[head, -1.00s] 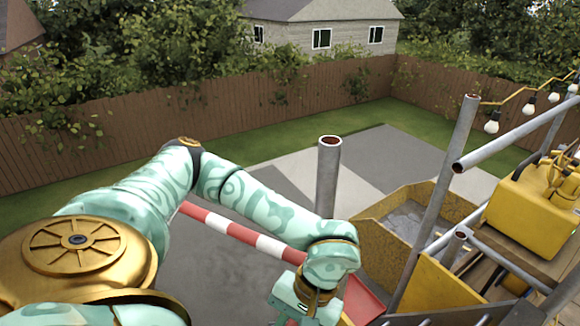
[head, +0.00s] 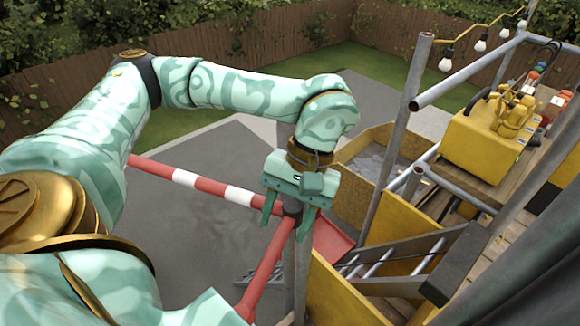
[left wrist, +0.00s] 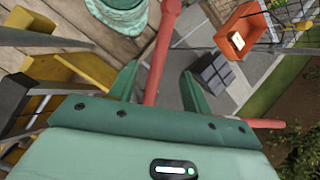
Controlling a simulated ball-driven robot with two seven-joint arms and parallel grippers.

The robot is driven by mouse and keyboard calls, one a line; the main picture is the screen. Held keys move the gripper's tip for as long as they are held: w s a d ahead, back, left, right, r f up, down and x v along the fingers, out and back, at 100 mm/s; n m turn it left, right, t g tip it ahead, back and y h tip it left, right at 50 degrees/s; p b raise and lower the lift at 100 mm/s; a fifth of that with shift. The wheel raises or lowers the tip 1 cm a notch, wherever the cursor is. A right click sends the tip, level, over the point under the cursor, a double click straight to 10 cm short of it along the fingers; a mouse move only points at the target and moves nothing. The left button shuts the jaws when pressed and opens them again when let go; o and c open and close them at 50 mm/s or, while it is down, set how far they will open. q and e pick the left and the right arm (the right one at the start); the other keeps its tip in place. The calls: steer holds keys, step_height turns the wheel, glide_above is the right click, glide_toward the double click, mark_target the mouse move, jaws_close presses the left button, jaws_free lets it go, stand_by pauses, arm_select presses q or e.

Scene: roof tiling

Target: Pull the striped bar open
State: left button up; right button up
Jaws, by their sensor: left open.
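The red-and-white striped bar (head: 210,188) runs from the left to a dark joint (head: 291,208) near the top of a grey post. A plain red bar (head: 266,268) runs from that joint toward me. My left gripper (head: 288,218) points down there with its fingers apart, one on each side of the red bar. In the left wrist view the red bar (left wrist: 161,50) passes between the open fingers of my left gripper (left wrist: 157,86). Contact cannot be told. A red length (left wrist: 266,123) also shows beyond the gripper body. My right gripper is not in view.
Grey scaffold poles (head: 398,125) and a yellow machine (head: 490,135) stand at the right. Grey paving (head: 190,240) is open at the left.

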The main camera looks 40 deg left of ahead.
arm_select(q)
steer(key=shift+v, duration=1.5)
